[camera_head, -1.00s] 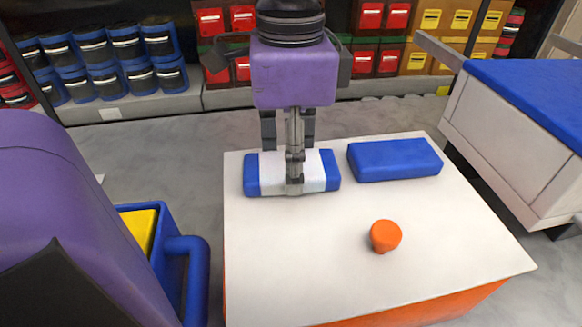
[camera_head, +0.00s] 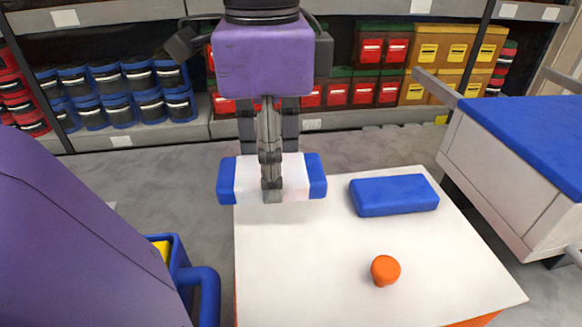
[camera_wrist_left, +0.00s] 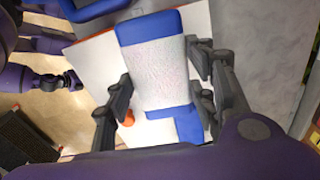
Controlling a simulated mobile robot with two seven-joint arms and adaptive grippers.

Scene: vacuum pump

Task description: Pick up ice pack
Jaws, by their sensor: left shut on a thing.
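The ice pack (camera_head: 298,177) is a white block with blue ends. It appears raised above the white tabletop (camera_head: 310,265), overlapping its far left corner in the head view. My left gripper (camera_head: 271,188) comes down over it from behind and is shut on its white middle. In the left wrist view the ice pack (camera_wrist_left: 160,70) sits between the two pairs of fingers of the left gripper (camera_wrist_left: 163,86). The pack's middle is partly hidden by a finger in the head view. My right gripper is not clearly in view.
A plain blue block (camera_head: 394,195) lies on the table to the right of the pack. An orange knob-like piece (camera_head: 385,270) stands nearer. A blue-topped cabinet (camera_head: 520,130) is at the right, a blue-handled bin (camera_head: 205,290) at the left. Stocked shelves (camera_head: 350,85) stand behind.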

